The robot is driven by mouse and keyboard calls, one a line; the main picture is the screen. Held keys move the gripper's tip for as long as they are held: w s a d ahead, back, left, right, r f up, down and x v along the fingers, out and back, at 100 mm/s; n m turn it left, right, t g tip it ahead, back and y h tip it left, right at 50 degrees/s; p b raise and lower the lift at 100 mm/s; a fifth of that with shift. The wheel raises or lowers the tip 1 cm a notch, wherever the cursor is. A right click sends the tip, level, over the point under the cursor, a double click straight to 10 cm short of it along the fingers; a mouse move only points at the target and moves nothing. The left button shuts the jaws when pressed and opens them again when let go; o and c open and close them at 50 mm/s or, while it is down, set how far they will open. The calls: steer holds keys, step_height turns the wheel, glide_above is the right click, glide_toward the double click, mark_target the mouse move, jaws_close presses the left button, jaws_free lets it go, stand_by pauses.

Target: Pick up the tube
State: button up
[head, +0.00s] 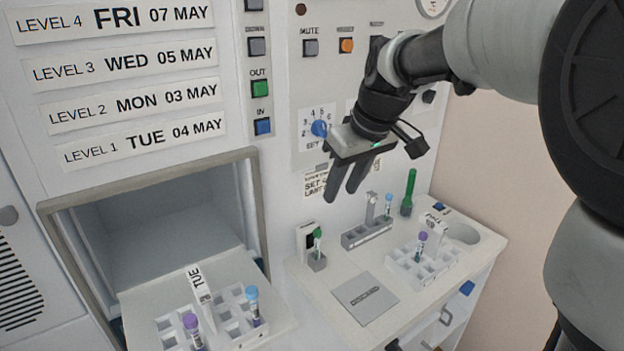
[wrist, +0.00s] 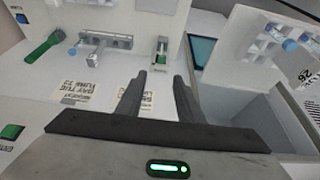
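In the head view, several capped tubes stand upright; which one the task means I cannot tell. A green-capped tube (head: 317,238) is in a small holder on the counter. A blue-capped tube (head: 388,204) is in a grey rack, and a purple-capped one (head: 421,244) is in a white rack. A purple-capped tube (head: 193,329) and a blue-capped tube (head: 253,303) stand in the rack labelled TUE. My gripper (head: 341,192) hangs above the counter, near the panel, touching no tube. In the wrist view its fingers (wrist: 161,76) are apart with nothing between them.
The white counter (head: 315,283) carries a flat grey plate (head: 363,297). A green tube-shaped object (head: 408,193) stands at the back right. An open compartment (head: 160,230) lies left, its TUE rack (head: 237,319) in front. The panel with a blue knob (head: 319,128) is close behind my gripper.

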steer(key=b, duration=0.1)
glide_above(319, 232)
steer(key=s+d, duration=0.2)
step_height(319, 232, down, 11)
steer(key=shift+a+x, duration=0.2)
steer(key=shift+x, duration=1.2)
steer(key=shift+a+x, duration=0.25)
steer(key=shift+x, duration=1.1)
steer(key=shift+r, duration=0.1)
steer(key=shift+c, duration=0.3)
jaws_close()
